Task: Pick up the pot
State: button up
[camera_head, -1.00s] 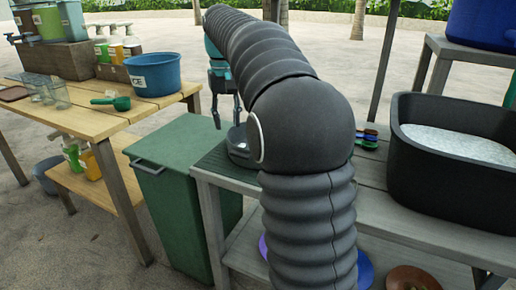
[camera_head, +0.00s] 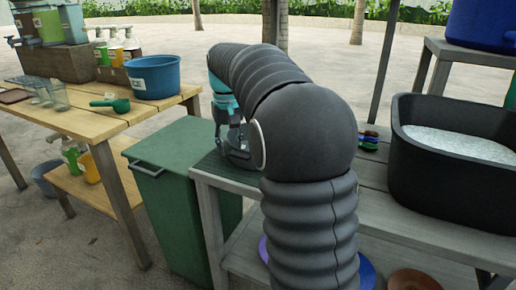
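My gripper (camera_head: 231,132) is low over the left end of the grey slatted table, at a small grey object (camera_head: 237,158). That object may be the pot. My arm's large dark joint covers its right side. The gripper's fingers overlap the object in the picture. I cannot tell whether they touch it or have closed on it.
The wooden table (camera_head: 130,112) holds a blue tub (camera_head: 154,76) and a green scoop (camera_head: 112,103).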

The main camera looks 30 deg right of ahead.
grip_shut()
jog(key=shift+r, duration=0.15)
